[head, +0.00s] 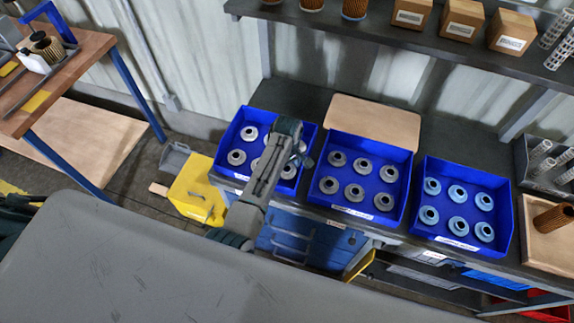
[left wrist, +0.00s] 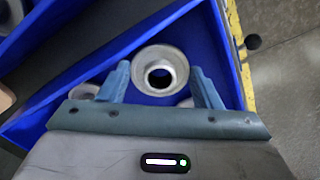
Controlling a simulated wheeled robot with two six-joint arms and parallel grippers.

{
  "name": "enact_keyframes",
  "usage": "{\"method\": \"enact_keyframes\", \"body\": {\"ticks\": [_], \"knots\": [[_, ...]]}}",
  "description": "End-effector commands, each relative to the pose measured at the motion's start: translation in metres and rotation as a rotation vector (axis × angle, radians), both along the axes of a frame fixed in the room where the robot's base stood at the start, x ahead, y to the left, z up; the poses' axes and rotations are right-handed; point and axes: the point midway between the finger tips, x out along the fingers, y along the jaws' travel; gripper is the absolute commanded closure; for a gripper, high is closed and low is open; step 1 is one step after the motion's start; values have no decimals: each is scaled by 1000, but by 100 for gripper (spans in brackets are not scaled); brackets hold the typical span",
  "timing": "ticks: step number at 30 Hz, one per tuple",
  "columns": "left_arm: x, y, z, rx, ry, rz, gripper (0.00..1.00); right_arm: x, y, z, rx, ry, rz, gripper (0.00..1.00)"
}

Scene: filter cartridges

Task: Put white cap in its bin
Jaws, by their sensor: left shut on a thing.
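A pale grey-white flanged cap (left wrist: 143,84) with a dark centre hole sits between the two blue fingers of my left gripper (left wrist: 160,68) in the left wrist view. The gripper is shut on it. In the head view my left gripper (head: 301,157) is over the right part of the left blue bin (head: 222,166), and I cannot make out the held cap there. This bin holds several grey-white caps (head: 237,157), partly hidden by my arm. The middle blue bin (head: 362,145) holds several grey caps (head: 355,191). The right blue bin (head: 468,172) holds several light blue caps (head: 457,195).
The bins stand along a dark bench with a cardboard sheet (head: 375,118) behind. A shelf above carries boxes (head: 462,18) and filters. A yellow mop bucket (head: 195,190) stands on the floor to the left. A wooden tray (head: 540,250) is at the far right.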

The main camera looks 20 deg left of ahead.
Motion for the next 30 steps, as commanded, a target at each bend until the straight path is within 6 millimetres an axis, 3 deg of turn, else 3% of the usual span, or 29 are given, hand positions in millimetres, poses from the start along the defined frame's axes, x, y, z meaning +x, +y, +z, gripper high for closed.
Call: {"method": "enact_keyframes", "body": {"ticks": [2, 5, 14, 15, 17, 30], "knots": [[0, 0, -6, 1, 1, 0, 66, 12, -1, 4, -1, -18, 1, 64], [0, 0, -8, 0, 0, 0, 66, 15, -2, 4, -2, -20, 1, 64], [0, 0, -12, 1, -1, 0, 66, -12, -5, 1, -5, 15, 1, 64], [0, 0, -11, 1, -1, 0, 34, -14, -5, 1, -6, 18, 1, 64], [0, 0, -11, 1, -1, 0, 22, -15, -5, 1, -6, 19, 1, 64], [1, 0, -2, 0, -4, 1, 20, -3, -5, -1, -5, 3, 1, 64]]}}
